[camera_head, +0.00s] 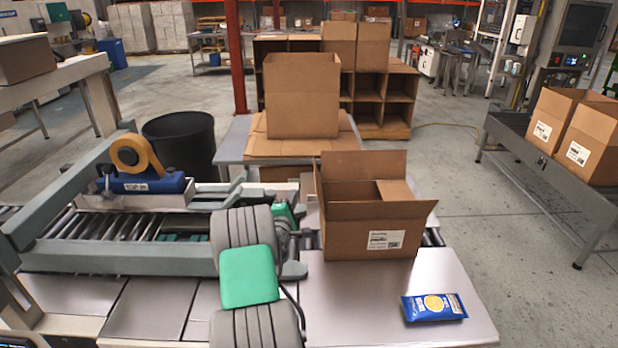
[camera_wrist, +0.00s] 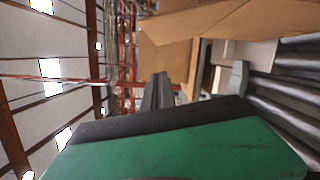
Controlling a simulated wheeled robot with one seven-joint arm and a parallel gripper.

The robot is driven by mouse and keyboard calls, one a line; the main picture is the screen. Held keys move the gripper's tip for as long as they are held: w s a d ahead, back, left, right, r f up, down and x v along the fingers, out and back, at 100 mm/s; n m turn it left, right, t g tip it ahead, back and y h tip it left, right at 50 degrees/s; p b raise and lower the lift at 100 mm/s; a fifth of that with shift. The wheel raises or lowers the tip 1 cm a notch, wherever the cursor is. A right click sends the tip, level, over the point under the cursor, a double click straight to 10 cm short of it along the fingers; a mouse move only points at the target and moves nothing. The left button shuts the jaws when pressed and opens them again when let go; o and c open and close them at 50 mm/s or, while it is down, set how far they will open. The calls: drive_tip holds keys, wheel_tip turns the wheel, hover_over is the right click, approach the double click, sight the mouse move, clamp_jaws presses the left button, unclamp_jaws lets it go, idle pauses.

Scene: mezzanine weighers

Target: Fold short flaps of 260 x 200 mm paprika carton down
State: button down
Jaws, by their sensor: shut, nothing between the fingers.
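The paprika carton (camera_head: 370,240) stands open on the packing bench, with a white label on its front. Its back long flap (camera_head: 364,164) stands up. Its front flap (camera_head: 380,210) sticks outward. The left short flap (camera_head: 318,186) stands up at the carton's left end; the right short flap is partly hidden. My gripper (camera_wrist: 160,90) is shut and empty, left of the carton in the head view, with its tips mostly hidden there by my arm. In the wrist view the carton's cardboard (camera_wrist: 215,25) fills the top right, close to the fingers.
A blue pouch (camera_head: 434,307) lies on the bench in front of the carton. A tape machine (camera_head: 140,180) stands over the rollers at left. Another open carton (camera_head: 302,95) stands on flat cardboard behind. Two labelled cartons (camera_head: 590,145) sit on the right grey table.

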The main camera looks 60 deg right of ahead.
drive_tip(key=s+d+r+p, duration=0.1)
drive_tip(key=d+p, duration=0.2)
drive_tip(key=d, duration=0.5)
drive_tip(key=shift+s+d+r, duration=0.25)
drive_tip(key=shift+s+d, duration=0.05)
drive_tip(key=shift+d, duration=0.1)
drive_tip(key=s+m+b, duration=0.1)
drive_tip(key=s+d+m+b, duration=0.1)
drive_tip(key=m+b, duration=0.1)
drive_tip(key=s+d+r+m+y+b, duration=0.1)
drive_tip(key=s, duration=0.1)
drive_tip(key=shift+s+r+m, duration=0.1)
drive_tip(key=shift+r+m, duration=0.05)
drive_tip(key=shift+m, duration=0.15)
